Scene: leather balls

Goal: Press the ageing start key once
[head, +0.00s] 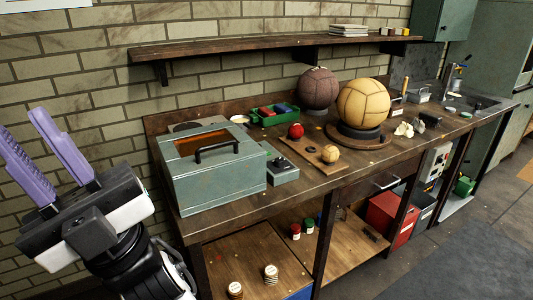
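A grey-green box (210,175) with a windowed lid and a black handle stands at the left end of the wooden workbench. A small grey control unit (283,167) with a dark key or knob on top sits just right of it; I cannot read any label, so I cannot tell whether this is the ageing start key. My gripper (22,128) is at the far left, in front of the brick wall and left of the bench. Its two purple fingers point up and stand apart, with nothing between them.
A board (311,152) holds a red ball (296,131) and a small tan ball (330,154). A green tray (275,115), a dark brown ball (317,88) and a large tan ball (362,103) stand behind. A wall shelf (230,48) overhangs the bench.

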